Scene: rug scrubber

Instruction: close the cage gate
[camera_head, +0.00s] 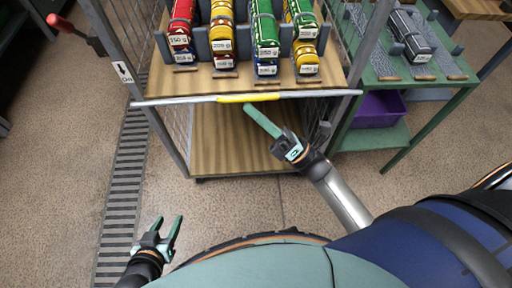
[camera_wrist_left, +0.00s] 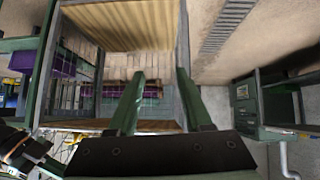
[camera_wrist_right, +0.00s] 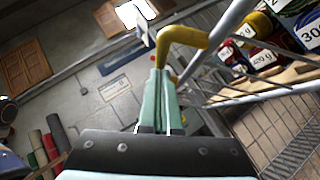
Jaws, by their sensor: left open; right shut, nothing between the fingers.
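The cage (camera_head: 188,80) is a wire-mesh trolley with wooden shelves. A pale rail with a yellow grip (camera_head: 248,98) crosses its front, from the left post to just past the right post; I take it as part of the gate (camera_head: 180,101). I cannot tell whether it is latched. My right gripper (camera_head: 249,109) is shut and empty, its tips just below the yellow grip. In the right wrist view the bent yellow grip (camera_wrist_right: 185,38) is right beyond the fingertips (camera_wrist_right: 157,75); contact is unclear. My left gripper (camera_head: 169,218) is open and empty, low over the floor at left.
Coloured weight-labelled packs (camera_head: 222,38) stand in rows on the upper shelf. A green table (camera_head: 440,92) with a purple bin (camera_head: 378,110) stands at right. A red-handled lever (camera_head: 62,22) is at upper left. A floor grating (camera_head: 118,190) runs along the left; floor before the cage is clear.

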